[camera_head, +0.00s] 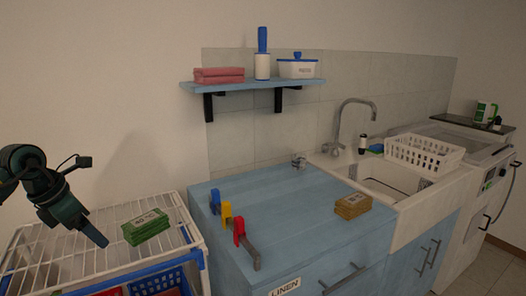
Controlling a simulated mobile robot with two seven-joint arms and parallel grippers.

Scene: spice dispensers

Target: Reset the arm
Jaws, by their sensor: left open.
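My left arm comes in from the left edge, and its dark gripper (93,234) hangs above the white wire rack (50,262), pointing down and to the right. The gripper is open, and nothing shows between its fingers; the fingers are small and dark. A green labelled stack (146,227) lies on the rack just right of the gripper, apart from it. My right gripper is not in view.
A blue counter (290,218) stands right of the rack, with blue, yellow and red clips (239,229) and a tan labelled block (352,206). A sink (385,178) and white basket (424,153) are farther right. A wall shelf (235,87) holds pink cloths.

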